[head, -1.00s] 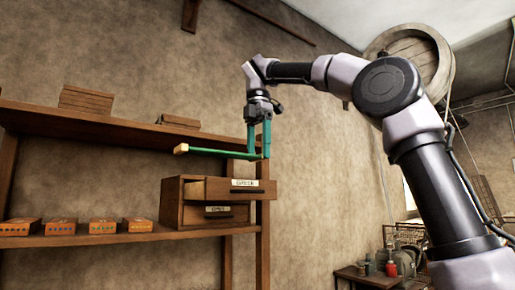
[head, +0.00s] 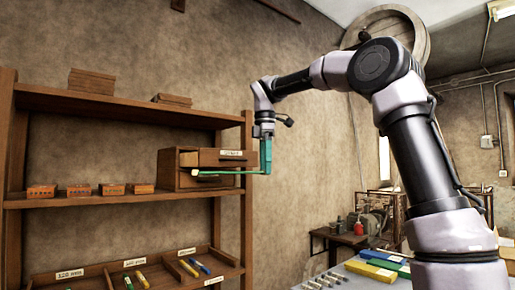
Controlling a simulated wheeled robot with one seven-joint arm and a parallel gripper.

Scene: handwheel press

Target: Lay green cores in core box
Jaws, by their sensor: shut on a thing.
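My gripper (head: 265,168) has teal fingers and hangs pointing down in front of the shelf, by its right post. It is shut on a long thin green rod (head: 228,173) with a pale end at the left. The rod lies about level and shows in front of the small drawer cabinet; whether it touches the cabinet I cannot tell. I cannot tell for sure which container is the core box. A sloping wooden tray (head: 215,258) on the low shelf has labelled compartments holding short coloured rods, too small to sort surely.
The drawer cabinet (head: 170,172) has its upper drawer (head: 205,158) pulled out. Several orange boxes (head: 78,190) stand left of it. Wooden stacks (head: 91,82) lie on the top shelf. A bench (head: 330,270) at lower right bears blue, yellow and green blocks and small grey pieces.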

